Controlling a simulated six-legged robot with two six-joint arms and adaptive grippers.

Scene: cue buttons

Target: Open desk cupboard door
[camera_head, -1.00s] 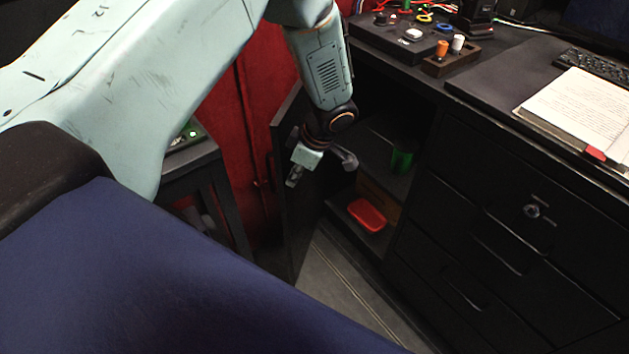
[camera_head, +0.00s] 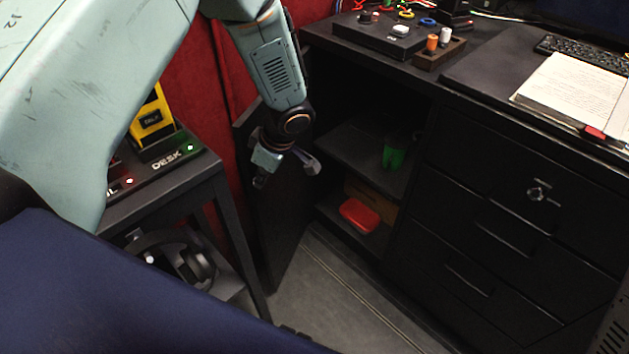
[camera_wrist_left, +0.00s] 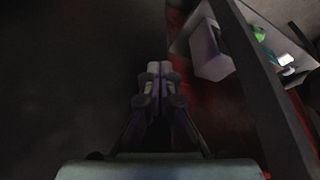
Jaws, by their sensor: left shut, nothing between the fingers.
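The black desk cupboard door (camera_head: 282,225) stands open, swung out to the left of the cupboard opening. Inside the cupboard I see a green cup (camera_head: 394,153) on a shelf (camera_head: 350,145) and a red box (camera_head: 360,214) lower down. My left gripper (camera_head: 259,181) is shut and empty, at the upper part of the door; I cannot tell whether it touches it. In the left wrist view the shut fingers (camera_wrist_left: 156,85) point ahead, left of a dark panel edge (camera_wrist_left: 262,85) and a pale block (camera_wrist_left: 207,52). My right gripper is not in view.
A side table (camera_head: 200,178) with a yellow device (camera_head: 152,122) and a lower shelf holding headphones (camera_head: 185,262) stands left of the door. Drawers (camera_head: 500,215) fill the desk's right part. Bare floor (camera_head: 330,300) lies below the door.

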